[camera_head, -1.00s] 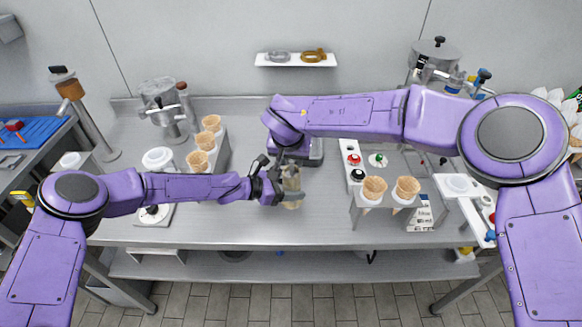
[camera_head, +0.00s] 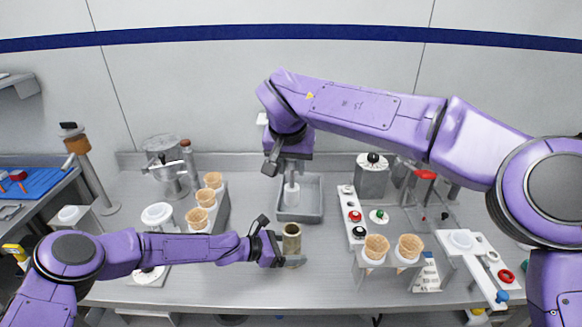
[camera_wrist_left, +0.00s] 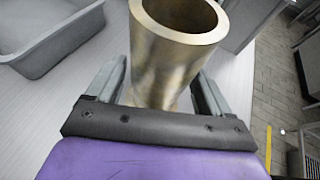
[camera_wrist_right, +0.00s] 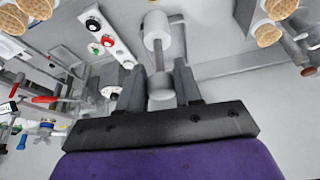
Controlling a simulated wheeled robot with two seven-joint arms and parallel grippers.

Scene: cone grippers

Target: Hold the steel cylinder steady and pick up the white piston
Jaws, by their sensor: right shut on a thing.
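The steel cylinder (camera_head: 291,239), a brass-toned hollow tube, stands upright at the front middle of the counter. My left gripper (camera_head: 289,260) is low around it; in the left wrist view the cylinder (camera_wrist_left: 168,62) fills the gap between the fingers (camera_wrist_left: 163,88), its open rim facing up. The white piston (camera_head: 291,195) hangs upright from my right gripper (camera_head: 290,171), seen against the grey tray behind the cylinder. In the right wrist view the fingers (camera_wrist_right: 160,82) close on one end of the piston (camera_wrist_right: 157,30); a rod and white head extend beyond.
The grey tray (camera_head: 314,207) lies behind the cylinder. Cones in a stand (camera_head: 222,203) are to the left, and more cones (camera_head: 376,247) are at the right. A button panel (camera_head: 356,230) stands right of the tray.

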